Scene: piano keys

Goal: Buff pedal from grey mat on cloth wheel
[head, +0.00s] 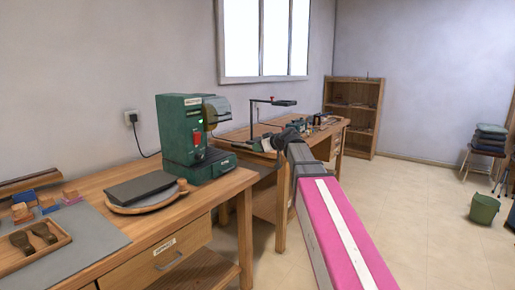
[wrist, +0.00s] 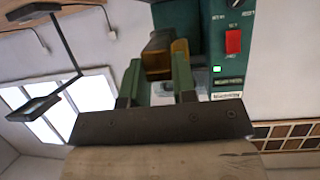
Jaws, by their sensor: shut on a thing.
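In the wrist view my gripper (wrist: 156,75) is shut on a brown and brass-coloured piece (wrist: 157,54), which looks like the pedal. It sits between the two green fingers, and its far end is hard to make out. Behind it is the green buffing machine (wrist: 235,15) with a red switch. In the head view the machine (head: 180,135) stands on the bench, with a grey hood (head: 215,108) on its right side. I cannot clearly make out the cloth wheel. My gripper (head: 264,145) is to the right of the machine; the held piece is not clear there. The grey mat (head: 85,243) lies at front left.
A dark slab (head: 142,187) lies on a round wooden board (head: 150,204) before the machine. A wooden tray (head: 45,250) and several coloured blocks (head: 72,197) are at the left. A lamp (head: 272,102) stands on the far bench (head: 330,130).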

